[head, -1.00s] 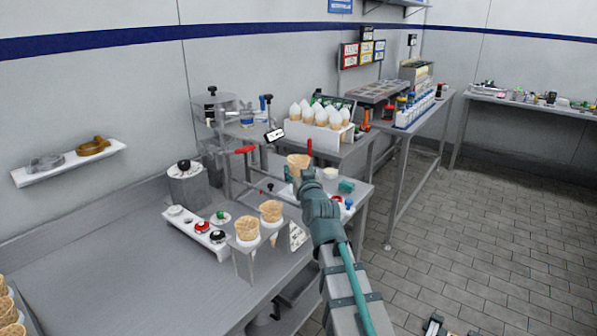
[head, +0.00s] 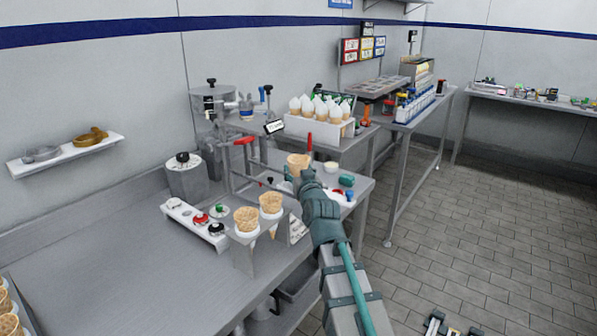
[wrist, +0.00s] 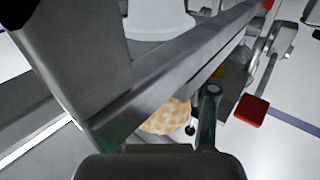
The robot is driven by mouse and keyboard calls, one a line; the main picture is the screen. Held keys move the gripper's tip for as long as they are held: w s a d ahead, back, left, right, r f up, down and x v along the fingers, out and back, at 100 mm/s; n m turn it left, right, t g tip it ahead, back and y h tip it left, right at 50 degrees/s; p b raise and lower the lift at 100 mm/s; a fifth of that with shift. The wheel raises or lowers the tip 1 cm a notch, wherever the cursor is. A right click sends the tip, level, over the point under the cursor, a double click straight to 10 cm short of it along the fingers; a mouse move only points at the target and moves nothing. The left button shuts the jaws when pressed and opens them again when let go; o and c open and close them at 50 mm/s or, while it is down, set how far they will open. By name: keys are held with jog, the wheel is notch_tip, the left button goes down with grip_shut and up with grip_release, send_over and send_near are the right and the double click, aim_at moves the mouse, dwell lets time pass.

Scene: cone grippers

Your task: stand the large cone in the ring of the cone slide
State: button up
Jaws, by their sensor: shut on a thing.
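My gripper (head: 298,177) is shut around a tan waffle cone (head: 298,160), with its wide mouth up in the head view. In the wrist view the cone (wrist: 166,118) shows only in part, behind a grey metal bar and beside one dark finger (wrist: 206,108). A grey metal frame with rails and a red handle (head: 245,141) stands left of the cone; it seems to be the cone slide. A ring on it cannot be made out, nor whether the cone touches the frame.
A metal rack (head: 243,255) with two waffle cones stands on the front counter, left of my arm. A white strip (head: 180,212) with coloured knobs lies left of it. A white box (head: 320,132) of white-topped cones is behind.

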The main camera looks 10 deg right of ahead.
jog(key=shift+f+b, duration=0.6)
jog(key=shift+f, duration=0.15)
jog(key=o, duration=0.9)
jog(key=shift+c, duration=0.2)
jog(key=s, duration=0.7)
jog(key=shift+s+d, duration=0.2)
jog(key=shift+s, duration=0.1)
